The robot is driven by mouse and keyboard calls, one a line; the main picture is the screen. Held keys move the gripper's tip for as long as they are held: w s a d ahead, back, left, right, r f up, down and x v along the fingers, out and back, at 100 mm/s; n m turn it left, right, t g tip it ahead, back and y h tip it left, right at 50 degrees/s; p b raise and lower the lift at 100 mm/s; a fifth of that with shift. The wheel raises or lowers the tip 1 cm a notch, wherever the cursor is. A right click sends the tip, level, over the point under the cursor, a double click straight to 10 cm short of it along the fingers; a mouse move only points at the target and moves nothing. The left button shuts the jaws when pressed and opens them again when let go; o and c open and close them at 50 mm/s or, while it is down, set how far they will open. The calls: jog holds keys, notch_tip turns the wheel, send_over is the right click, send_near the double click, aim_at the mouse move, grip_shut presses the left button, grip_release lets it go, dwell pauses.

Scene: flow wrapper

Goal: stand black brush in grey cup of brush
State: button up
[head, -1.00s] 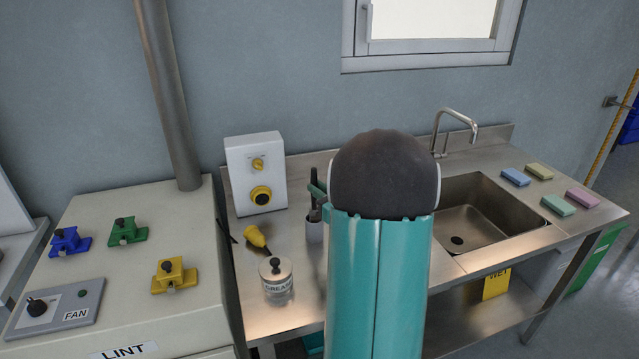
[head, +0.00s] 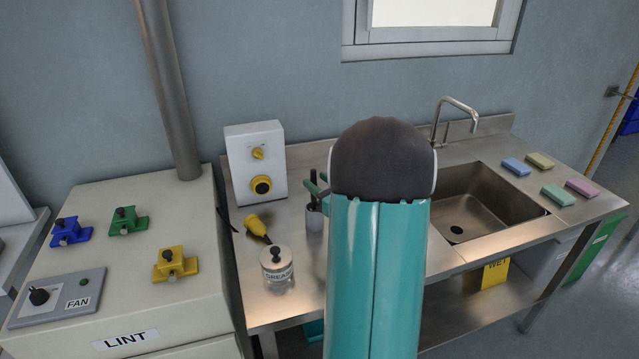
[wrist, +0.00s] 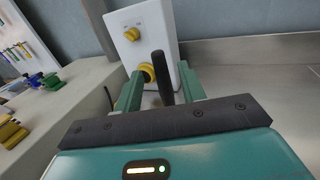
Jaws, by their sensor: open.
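The grey cup (head: 314,221) stands on the steel counter, left of my arm in the head view. A dark upright handle, which looks like the black brush (head: 313,204), rises from the cup's mouth; its lower end is hidden. My gripper (head: 317,186) is just above the cup and partly hidden by my arm. In the wrist view, my gripper (wrist: 159,82) is open, with its two green fingers apart. The black brush handle (wrist: 162,76) shows between them, slightly tilted. I cannot tell whether it touches a finger. The cup is hidden in the wrist view.
A grease jar (head: 276,267) and a yellow-handled tool (head: 256,228) lie left of the cup. A white control box (head: 256,165) stands behind. The sink (head: 480,208) and several sponges (head: 558,196) are to the right. The lint machine (head: 150,260) is at the left.

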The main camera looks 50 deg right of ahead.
jog(key=s+a, duration=0.2)
jog(key=s, duration=1.1)
jog(key=shift+s, duration=0.3)
jog(key=shift+s+f, duration=0.1)
jog(key=shift+s, duration=0.05)
dwell(0.4)
